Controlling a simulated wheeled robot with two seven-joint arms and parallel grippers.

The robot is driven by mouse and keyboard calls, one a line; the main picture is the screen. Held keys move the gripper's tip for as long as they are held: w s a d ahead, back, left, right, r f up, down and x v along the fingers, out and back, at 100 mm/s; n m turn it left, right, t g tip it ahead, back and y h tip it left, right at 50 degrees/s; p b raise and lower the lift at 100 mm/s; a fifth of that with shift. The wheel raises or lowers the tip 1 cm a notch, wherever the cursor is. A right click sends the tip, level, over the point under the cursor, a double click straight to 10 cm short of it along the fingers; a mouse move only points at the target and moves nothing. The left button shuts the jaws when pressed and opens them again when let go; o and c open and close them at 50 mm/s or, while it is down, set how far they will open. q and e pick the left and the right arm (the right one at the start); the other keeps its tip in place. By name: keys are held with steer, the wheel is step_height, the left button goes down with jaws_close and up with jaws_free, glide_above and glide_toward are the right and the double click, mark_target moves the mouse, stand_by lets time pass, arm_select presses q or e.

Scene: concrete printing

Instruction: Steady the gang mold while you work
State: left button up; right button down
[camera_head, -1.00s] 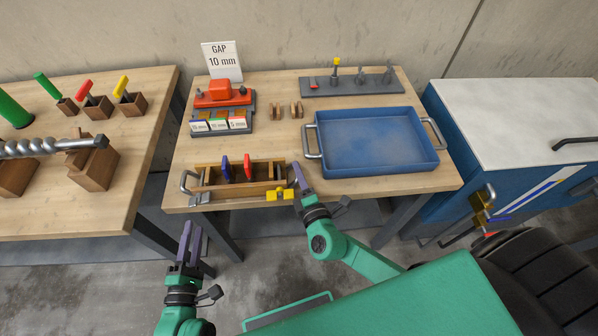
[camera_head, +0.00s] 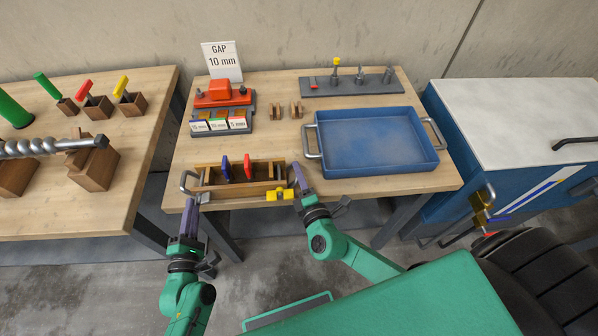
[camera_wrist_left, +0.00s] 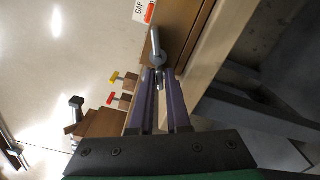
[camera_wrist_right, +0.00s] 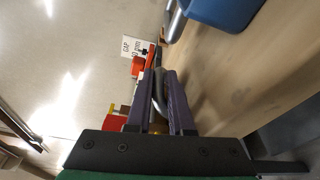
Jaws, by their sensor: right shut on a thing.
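The gang mold (camera_head: 222,191) is a wooden box with a metal loop handle at each end, on the front of the middle table. A blue divider (camera_head: 226,167) and a red divider (camera_head: 247,167) stand upright in it. A yellow clamp-like piece (camera_head: 280,194) sits at its front right. My right gripper (camera_head: 299,180) is shut on the right handle, which also shows between its fingers in the right wrist view (camera_wrist_right: 158,92). My left gripper (camera_head: 189,208) is open just in front of the left handle (camera_head: 186,182); in the left wrist view the handle (camera_wrist_left: 158,62) lies at its fingertips.
A blue tray (camera_head: 375,113) with handles stands right of the mold. Behind are an orange-topped gauge block set (camera_head: 221,105), small wooden pieces (camera_head: 287,110), a grey peg rack (camera_head: 350,82) and a "GAP 10 mm" sign (camera_head: 222,61). A second table (camera_head: 60,215) stands left.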

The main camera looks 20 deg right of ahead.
mark_target(197, 191)
arm_select(q)
steer(key=m, duration=0.2)
steer(key=r+m, duration=0.1)
steer(key=m, duration=0.1)
steer(key=shift+a+m, duration=0.1)
steer(key=shift+m, duration=0.3)
jaws_close()
steer(key=m, duration=0.4)
steer(key=shift+r, duration=0.3)
steer(key=shift+r+m, duration=0.15)
steer(key=shift+m, duration=0.65)
steer(key=m, duration=0.3)
steer(key=d+m, duration=0.1)
steer(key=m, duration=0.1)
steer(key=shift+s+r, duration=0.1)
steer(key=shift+r, duration=0.25)
steer(key=m, duration=0.5)
steer(key=shift+s+d+r, duration=0.1)
steer(key=shift+d+r, duration=0.05)
steer(key=shift+d, duration=0.25)
